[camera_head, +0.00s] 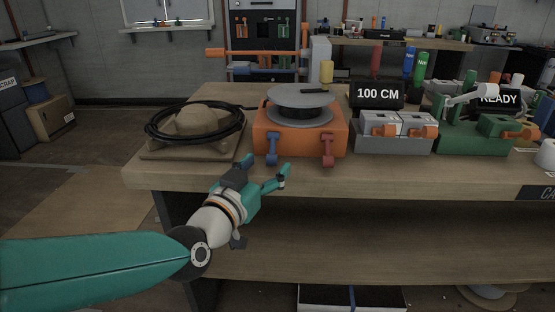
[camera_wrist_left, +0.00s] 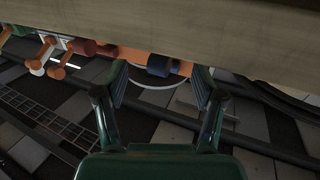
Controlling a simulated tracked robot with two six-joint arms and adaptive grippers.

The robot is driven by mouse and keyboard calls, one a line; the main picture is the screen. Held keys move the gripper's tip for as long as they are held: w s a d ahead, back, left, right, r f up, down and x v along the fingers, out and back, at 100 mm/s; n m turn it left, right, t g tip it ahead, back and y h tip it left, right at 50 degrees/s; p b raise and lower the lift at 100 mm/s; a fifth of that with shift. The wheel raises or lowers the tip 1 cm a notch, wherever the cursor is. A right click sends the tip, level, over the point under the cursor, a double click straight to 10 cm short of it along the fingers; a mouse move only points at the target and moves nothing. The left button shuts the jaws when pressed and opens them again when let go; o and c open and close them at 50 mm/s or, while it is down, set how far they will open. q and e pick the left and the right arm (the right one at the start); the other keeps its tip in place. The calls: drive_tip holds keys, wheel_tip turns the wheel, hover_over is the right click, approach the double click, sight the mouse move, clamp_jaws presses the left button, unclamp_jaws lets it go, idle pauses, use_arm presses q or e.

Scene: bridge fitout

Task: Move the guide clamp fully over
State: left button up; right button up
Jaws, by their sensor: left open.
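An orange reel stand (camera_head: 262,138) with a grey disc reel (camera_head: 300,97) stands on the workbench. A blue lever (camera_head: 272,150) and a red lever (camera_head: 327,150) hang at its front. To its right, a grey block (camera_head: 392,146) carries two orange-handled clamps (camera_head: 384,130). No label shows which part is the guide clamp. My left gripper (camera_head: 266,168) is open and empty, just in front of the bench edge near the blue lever. In the left wrist view, the blue lever (camera_wrist_left: 159,66) shows between and beyond the open fingers (camera_wrist_left: 160,88). My right gripper is out of view.
The workbench (camera_head: 400,172) has a thick front edge close to my gripper. A black cable coil (camera_head: 195,122) lies at left. A "100 CM" display (camera_head: 377,94) stands behind the grey block. A green unit (camera_head: 470,138) with a "READY" sign (camera_head: 497,97) is at right.

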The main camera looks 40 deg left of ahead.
sight(269, 164)
use_arm(q)
drive_tip(key=shift+w+a, duration=0.15)
drive_tip(key=shift+w, duration=0.7)
drive_tip(key=shift+w+a, duration=0.1)
drive_tip(key=shift+w, duration=0.7)
